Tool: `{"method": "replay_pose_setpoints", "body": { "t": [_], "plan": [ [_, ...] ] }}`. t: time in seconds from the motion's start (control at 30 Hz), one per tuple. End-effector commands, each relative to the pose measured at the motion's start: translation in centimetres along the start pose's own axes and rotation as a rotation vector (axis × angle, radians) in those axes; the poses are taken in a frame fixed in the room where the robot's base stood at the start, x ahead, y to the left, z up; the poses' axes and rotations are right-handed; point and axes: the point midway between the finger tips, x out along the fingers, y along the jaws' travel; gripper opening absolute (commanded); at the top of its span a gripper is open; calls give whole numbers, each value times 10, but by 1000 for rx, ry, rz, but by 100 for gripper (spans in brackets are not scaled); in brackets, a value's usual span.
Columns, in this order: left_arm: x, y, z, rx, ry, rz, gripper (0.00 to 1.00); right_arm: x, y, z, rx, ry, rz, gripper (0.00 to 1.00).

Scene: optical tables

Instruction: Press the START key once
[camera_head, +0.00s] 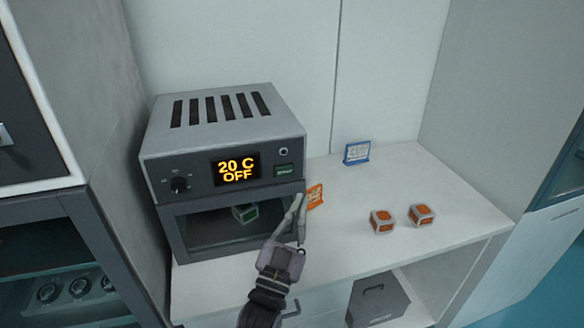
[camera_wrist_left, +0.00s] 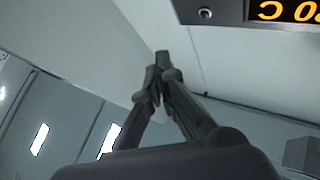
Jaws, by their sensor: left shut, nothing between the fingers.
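The grey oven-like device (camera_head: 222,145) stands on the white bench, its display (camera_head: 236,170) reading "20 C OFF". The green START key (camera_head: 285,170) is on the right of its front panel, below a small round button (camera_head: 283,152). In the left wrist view the closed fingertips (camera_wrist_left: 160,62) point up beside the panel; part of the display (camera_wrist_left: 285,11) shows upside down. My right gripper is not in view.
Two orange-and-white cubes (camera_head: 382,221) (camera_head: 422,215) stand on the bench at right. An orange card (camera_head: 314,196) is just right of my fingers; a blue-framed card (camera_head: 357,152) stands behind. A grey box (camera_head: 378,300) is below.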

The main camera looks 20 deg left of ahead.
Motion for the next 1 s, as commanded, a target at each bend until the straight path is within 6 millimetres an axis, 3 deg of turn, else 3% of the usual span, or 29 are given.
{"method": "replay_pose_setpoints", "body": {
  "t": [0.47, 1.0],
  "plan": [
    [3, -3, 1, 2, 5, -2, 0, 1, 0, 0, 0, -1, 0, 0],
    [51, -37, 35, 3, 6, -1, 0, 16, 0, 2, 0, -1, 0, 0]
  ]
}}
